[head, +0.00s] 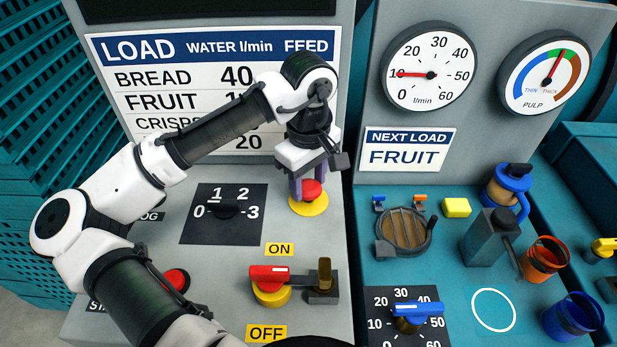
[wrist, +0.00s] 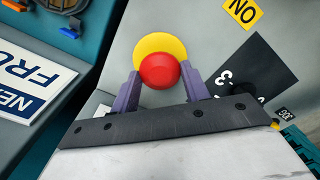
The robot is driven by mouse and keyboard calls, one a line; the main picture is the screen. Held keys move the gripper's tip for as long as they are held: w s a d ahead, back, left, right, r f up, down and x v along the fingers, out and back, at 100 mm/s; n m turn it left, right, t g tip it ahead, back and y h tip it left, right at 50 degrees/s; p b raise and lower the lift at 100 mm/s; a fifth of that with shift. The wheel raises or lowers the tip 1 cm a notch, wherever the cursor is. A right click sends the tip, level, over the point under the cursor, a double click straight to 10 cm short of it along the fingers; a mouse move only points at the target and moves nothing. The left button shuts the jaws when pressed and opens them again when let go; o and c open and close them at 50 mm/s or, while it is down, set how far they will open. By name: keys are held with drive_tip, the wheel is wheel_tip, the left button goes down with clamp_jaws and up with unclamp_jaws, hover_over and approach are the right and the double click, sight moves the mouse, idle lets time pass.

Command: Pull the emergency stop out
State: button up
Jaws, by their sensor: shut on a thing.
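The emergency stop is a red mushroom button (head: 312,189) on a yellow round base (head: 308,205), on the grey panel right of the 0–3 selector. In the wrist view the red button (wrist: 159,71) sits in front of its yellow base (wrist: 160,48). My gripper (head: 309,187) comes down over it from above. Its two purple fingers (wrist: 163,84) stand on either side of the red button and are shut on it. The wrist view does not show clearly how far the button stands out from its base.
A second red button (head: 176,280) is partly behind my arm at the lower left. A red-handled switch (head: 270,275) by the ON label and a selector (head: 226,210) are nearby. The right bench holds a round strainer (head: 403,228), a yellow block (head: 457,207) and cups.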

sight(308, 185)
drive_tip(key=o, duration=1.4)
drive_tip(key=shift+r, duration=0.15)
wheel_tip(308, 185, up, 14)
drive_tip(key=shift+f+b, duration=0.1)
drive_tip(key=shift+b, duration=0.65)
